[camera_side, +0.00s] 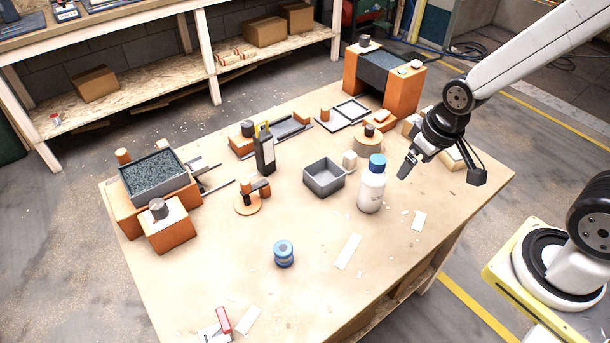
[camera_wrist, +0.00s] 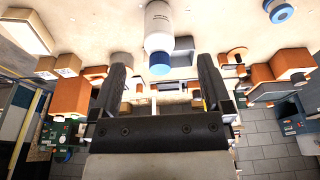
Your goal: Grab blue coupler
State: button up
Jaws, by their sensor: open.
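The blue coupler (camera_side: 284,254) is a short, round blue piece with a lighter ring on top. It stands on the front middle of the wooden table in the side view. It also shows at the top right of the wrist view (camera_wrist: 281,12). My gripper (camera_side: 405,172) is above the right part of the table, to the right of the coupler and well apart from it. In the wrist view its two dark fingers (camera_wrist: 162,84) are spread with nothing held between them.
A white bottle with a blue cap (camera_side: 371,188) stands between my gripper and the coupler. A grey open box (camera_side: 324,178) and a dark bottle (camera_side: 264,154) are behind. Orange blocks (camera_side: 166,228) stand at the left. Paper strips (camera_side: 348,251) lie right of the coupler; the table there is mostly clear.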

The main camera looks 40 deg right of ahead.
jog(key=m+g+y, duration=0.3)
jog(key=m+y, duration=1)
jog(key=m, duration=0.4)
send_near(275, 252)
jog(key=s+a+r, duration=0.1)
jog(key=a+r, duration=0.1)
jog(key=a, duration=0.2)
jog(key=shift+w+a+f+m+t+y, duration=0.1)
jog(key=shift+w+a+m+t+y, duration=0.2)
jog(key=shift+m, duration=0.4)
jog(key=shift+s+d, duration=0.1)
jog(key=shift+f, duration=1.9)
jog(key=shift+f, duration=0.1)
